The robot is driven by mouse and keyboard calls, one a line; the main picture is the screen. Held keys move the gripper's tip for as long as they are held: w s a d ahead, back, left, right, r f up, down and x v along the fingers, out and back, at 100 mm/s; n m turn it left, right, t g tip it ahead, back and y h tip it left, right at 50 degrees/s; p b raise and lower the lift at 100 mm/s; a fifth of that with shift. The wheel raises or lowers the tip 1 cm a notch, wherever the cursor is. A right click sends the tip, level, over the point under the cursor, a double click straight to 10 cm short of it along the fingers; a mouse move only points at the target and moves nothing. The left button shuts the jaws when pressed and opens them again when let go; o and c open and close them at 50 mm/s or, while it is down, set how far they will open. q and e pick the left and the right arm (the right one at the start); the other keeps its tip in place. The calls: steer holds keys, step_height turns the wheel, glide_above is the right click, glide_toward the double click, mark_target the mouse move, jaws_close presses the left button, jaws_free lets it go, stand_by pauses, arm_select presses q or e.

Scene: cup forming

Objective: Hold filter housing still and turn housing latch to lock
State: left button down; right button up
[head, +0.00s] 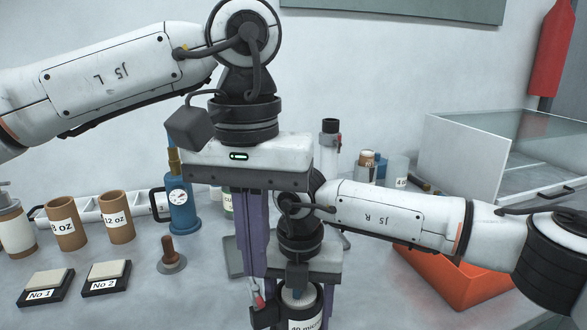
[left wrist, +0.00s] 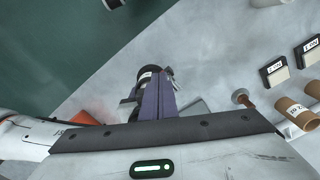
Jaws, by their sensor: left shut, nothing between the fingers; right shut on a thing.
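The filter housing (head: 303,316) is a dark cylinder with a white label ending in "micron", at the bottom centre of the head view, cut off by the edge. In the left wrist view the housing (left wrist: 145,75) shows just past the fingertips. A small red and grey part, which looks like the housing latch (head: 258,300), sits at its left side. My right gripper (head: 298,285) is shut on the housing from above; its fingers are mostly hidden. My left gripper (head: 254,272) points down with its purple fingers shut and empty, close above the latch. I cannot tell whether they touch.
A blue canister with a gauge (head: 182,212), brown cups (head: 117,230) and numbered pads (head: 106,278) stand to the left. A tamper-like tool (head: 171,262) stands between. An orange bin (head: 455,283) and a clear-walled box (head: 470,160) are at the right.

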mark_target(253, 290)
arm_select(q)
steer(key=shift+f, duration=3.5)
steer(key=shift+w+a, duration=0.15)
steer(key=shift+w, duration=0.45)
steer(key=shift+a+f, duration=0.15)
steer(key=shift+a, duration=0.1)
steer(key=shift+w+a, duration=0.2)
steer(key=shift+a, duration=1)
steer(key=shift+d, duration=0.15)
steer(key=shift+s, duration=0.1)
